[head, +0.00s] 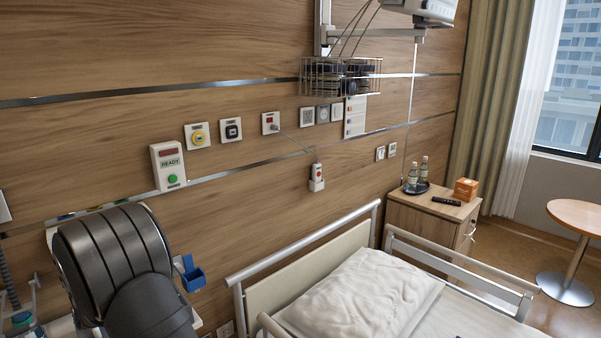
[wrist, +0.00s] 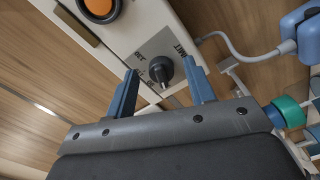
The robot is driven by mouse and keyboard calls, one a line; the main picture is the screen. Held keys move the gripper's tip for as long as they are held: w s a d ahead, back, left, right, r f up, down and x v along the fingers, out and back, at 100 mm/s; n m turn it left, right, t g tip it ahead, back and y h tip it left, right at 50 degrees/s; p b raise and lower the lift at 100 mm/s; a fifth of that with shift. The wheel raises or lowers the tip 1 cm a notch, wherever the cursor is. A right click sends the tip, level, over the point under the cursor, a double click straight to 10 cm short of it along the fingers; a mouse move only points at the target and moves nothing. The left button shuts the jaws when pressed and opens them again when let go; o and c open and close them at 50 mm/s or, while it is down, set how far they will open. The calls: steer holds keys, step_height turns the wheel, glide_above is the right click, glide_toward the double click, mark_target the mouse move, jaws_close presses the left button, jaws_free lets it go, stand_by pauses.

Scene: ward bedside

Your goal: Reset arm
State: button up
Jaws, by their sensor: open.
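My gripper (wrist: 160,68) is open in the wrist view, with its two blue fingers apart. A black knob (wrist: 160,70) on a grey lettered plate (wrist: 174,43) shows between the fingertips, with a finger on either side. I cannot tell whether the fingers touch it. An orange round button (wrist: 98,6) with a dark rim sits on the same pale housing (wrist: 145,25), above left. In the head view my dark arm fills the lower left and the gripper cannot be made out.
A blue part (wrist: 302,35) with a pale hose and a green cap (wrist: 289,112) lie right of my gripper. In the head view, a READY box (head: 168,165) hangs on the wood wall above my arm. A blue holder (head: 191,273) and the bed rail (head: 300,243) stand to its right.

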steer(key=v, duration=1.7)
steer(key=w+a+m, duration=1.2)
steer(key=a+m, duration=0.1)
steer(key=m, duration=0.2)
steer(key=shift+m, duration=0.4)
steer(key=shift+f, duration=0.1)
stand_by(0.6)
steer(key=n, duration=0.9)
steer(key=shift+w+d+n, duration=0.15)
steer(key=shift+d+n, duration=0.1)
steer(key=shift+n, duration=0.15)
